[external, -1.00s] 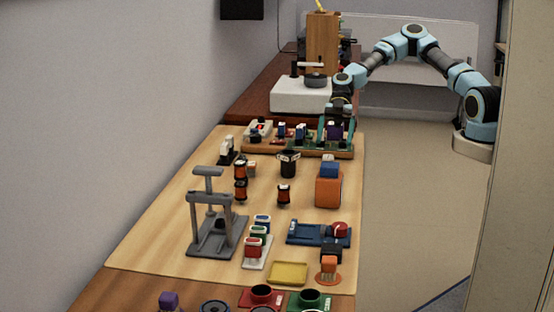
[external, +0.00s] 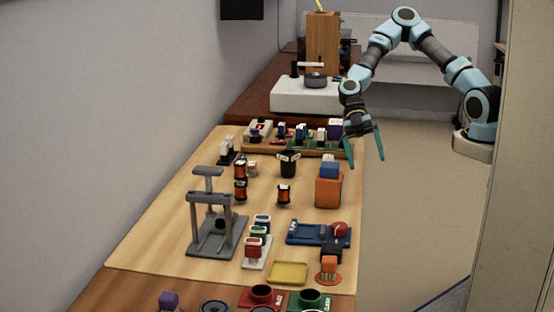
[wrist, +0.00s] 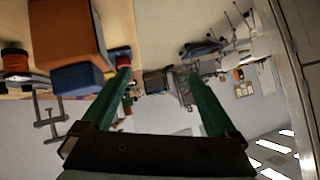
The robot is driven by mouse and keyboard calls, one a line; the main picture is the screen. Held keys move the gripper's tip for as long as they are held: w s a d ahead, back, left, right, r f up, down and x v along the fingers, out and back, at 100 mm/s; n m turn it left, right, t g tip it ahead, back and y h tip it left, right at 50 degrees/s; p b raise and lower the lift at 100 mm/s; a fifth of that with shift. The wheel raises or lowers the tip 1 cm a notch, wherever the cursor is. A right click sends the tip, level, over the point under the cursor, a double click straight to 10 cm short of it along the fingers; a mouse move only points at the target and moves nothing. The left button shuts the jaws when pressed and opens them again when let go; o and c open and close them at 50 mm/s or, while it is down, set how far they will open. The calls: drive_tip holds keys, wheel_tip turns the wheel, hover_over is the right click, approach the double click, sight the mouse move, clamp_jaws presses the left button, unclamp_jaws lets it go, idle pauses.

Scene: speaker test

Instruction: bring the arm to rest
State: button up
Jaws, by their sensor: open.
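My gripper (external: 364,148) has two teal fingers spread apart, with nothing between them. In the external view it hangs at the right edge of the light wooden table mat (external: 150,240), next to the wooden rack (external: 290,151) of small parts. My arm, light blue and grey, arches up from its base at the right. In the wrist view the open fingers (wrist: 160,85) point up the picture, and the room appears turned over. An orange block (wrist: 68,32) and a blue block (wrist: 78,79) show there at the left of the fingers.
The orange holder with a blue top (external: 328,188) stands just in front of my gripper. A grey press frame (external: 210,215), a blue tray (external: 305,233) and a yellow tray (external: 288,272) stand nearer the camera. The floor (external: 415,210) right of the table is clear.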

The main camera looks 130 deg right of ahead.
drive_tip(key=s+a+f+m+g+h, duration=0.4)
drive_tip(key=s+a+f+g+h, duration=0.2)
drive_tip(key=s+a+f, duration=0.15)
wheel_tip(320, 180, up, 10)
drive_tip(key=s+a+m+t+h, duration=0.1)
drive_tip(key=a+m+t+h, duration=0.1)
drive_tip(key=a+m+h, duration=0.1)
drive_tip(key=shift+s+f+m+h, duration=0.25)
drive_tip(key=shift+m+h, duration=0.25)
drive_tip(key=shift+m, duration=0.5)
